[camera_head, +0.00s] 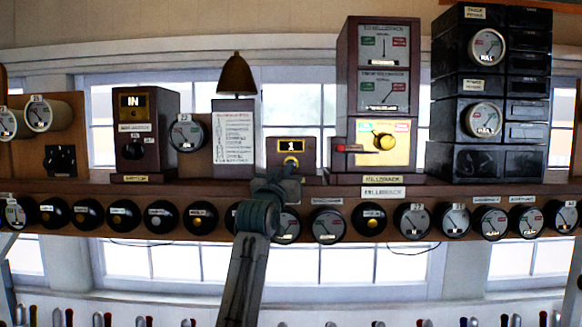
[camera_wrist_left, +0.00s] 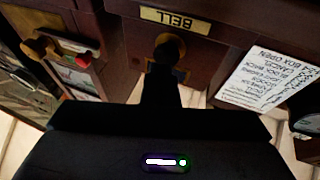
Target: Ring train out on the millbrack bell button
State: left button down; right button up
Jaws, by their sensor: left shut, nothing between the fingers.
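The bell button is a round brass plunger (camera_head: 291,161) on the front of a small brown box (camera_head: 274,148) with a "1" window, just left of the tall Millbrack instrument (camera_head: 347,90). My left gripper (camera_head: 291,178) is shut and empty, just below and in front of the plunger. In the left wrist view, which looks upside down, its dark fingers (camera_wrist_left: 164,72) point at the plunger, largely covering it; I cannot tell if they touch. A "BELL" label (camera_wrist_left: 177,19) shows on the box there. My right gripper is not in view.
The Millbrack instrument has a yellow knob (camera_head: 384,141) and red handle (camera_head: 340,148) close right of the box. Round dials line the shelf front (camera_head: 335,198); lever tops line the bottom.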

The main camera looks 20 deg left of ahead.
pick_arm(q)
jog(key=shift+w, duration=0.1)
jog(key=shift+s, duration=0.25)
dwell(0.7)
jog(key=shift+w, duration=0.15)
dwell(1.1)
dwell(3.0)
dwell(0.9)
jog(key=shift+s, duration=0.2)
jog(key=shift+s+d+b, duration=0.15)
jog(key=shift+s+d, duration=0.1)
jog(key=shift+s, duration=0.55)
jog(key=shift+s+d+b, duration=0.15)
jog(key=shift+s+d, duration=0.1)
jog(key=shift+s, duration=0.5)
jog(key=shift+s+d+b, duration=0.15)
jog(key=shift+s+d, duration=0.1)
jog(key=shift+s, duration=0.55)
